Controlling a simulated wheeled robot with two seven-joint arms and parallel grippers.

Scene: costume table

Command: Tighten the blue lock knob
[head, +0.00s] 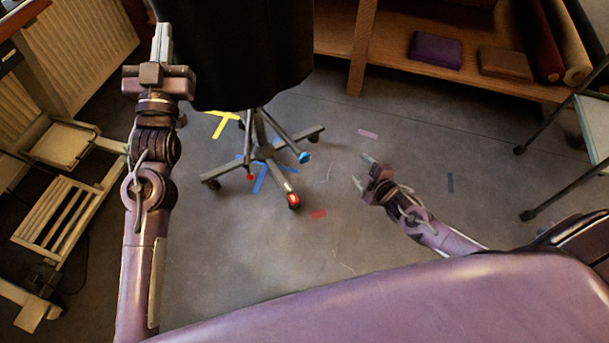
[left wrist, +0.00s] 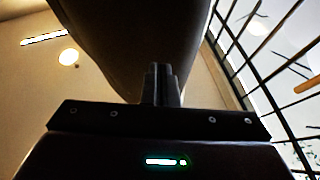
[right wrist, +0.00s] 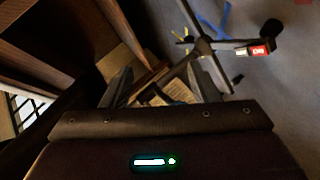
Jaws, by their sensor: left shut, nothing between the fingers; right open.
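The blue lock knob (head: 304,157) is at the end of a bar low on the wheeled stand (head: 263,150), on its right side in the head view. I cannot make it out in either wrist view. My right gripper (head: 363,170) is open and empty, to the right of the knob and apart from it. My left gripper (head: 162,30) is shut and empty, raised beside the left edge of the black garment (head: 240,50) on the stand. In the left wrist view its closed fingers (left wrist: 160,75) are just below the dark cloth.
The stand has several splayed legs with casters and a red pedal (head: 293,200), also in the right wrist view (right wrist: 258,49). A wooden shelf (head: 390,55) is behind at right. White slatted furniture (head: 55,215) is at left. Floor around my right gripper is clear apart from flat tape.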

